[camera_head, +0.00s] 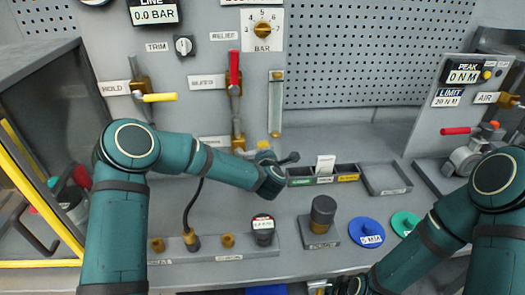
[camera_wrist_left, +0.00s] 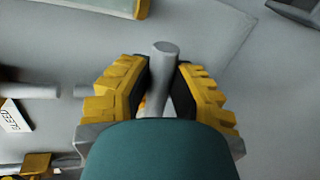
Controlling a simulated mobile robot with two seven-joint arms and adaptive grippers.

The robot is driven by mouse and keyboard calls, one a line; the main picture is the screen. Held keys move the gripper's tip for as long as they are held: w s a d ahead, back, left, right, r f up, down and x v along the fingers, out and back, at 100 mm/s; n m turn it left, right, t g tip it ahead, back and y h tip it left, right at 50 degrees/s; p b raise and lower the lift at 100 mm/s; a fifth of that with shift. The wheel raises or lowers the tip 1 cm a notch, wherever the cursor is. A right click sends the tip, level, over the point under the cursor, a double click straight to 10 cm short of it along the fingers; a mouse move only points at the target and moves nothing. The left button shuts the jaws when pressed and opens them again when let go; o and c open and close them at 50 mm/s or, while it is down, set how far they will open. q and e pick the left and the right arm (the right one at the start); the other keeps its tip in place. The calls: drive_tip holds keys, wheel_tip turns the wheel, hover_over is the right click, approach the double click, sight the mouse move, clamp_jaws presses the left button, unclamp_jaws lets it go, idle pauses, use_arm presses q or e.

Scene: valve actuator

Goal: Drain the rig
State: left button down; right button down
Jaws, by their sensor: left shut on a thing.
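My left gripper (camera_head: 272,158) is at the foot of the rig panel, below the red upright lever (camera_head: 234,68) and the sight tube (camera_head: 276,105). In the left wrist view its yellow-backed fingers (camera_wrist_left: 160,85) are shut on a grey round bar (camera_wrist_left: 165,50). A partly hidden label (camera_head: 213,142) is beside the gripper; a tag (camera_wrist_left: 14,117) in the wrist view seems to read BLEED. The yellow lever (camera_head: 158,97) by the HOLD label lies level. The LINE display (camera_head: 154,12) reads 0.0 BAR. My right gripper (camera_head: 345,286) is at the bottom edge, its fingers unclear.
A dark knob (camera_head: 323,210), a blue disc (camera_head: 366,232) and a green disc (camera_head: 405,223) are on the bench. A yellow-edged cabinet (camera_head: 40,190) stands left. The PEAK/LIMIT unit (camera_head: 455,100) stands right.

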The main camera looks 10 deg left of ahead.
use_arm(q)
drive_tip(key=shift+f+m+y+b, duration=0.3)
drive_tip(key=shift+f+m, duration=0.3)
drive_tip(key=c, duration=0.8)
unclamp_jaws()
drive_tip(key=shift+w+f, duration=0.1)
drive_tip(key=shift+c, duration=0.2)
drive_tip(key=v, duration=1.2)
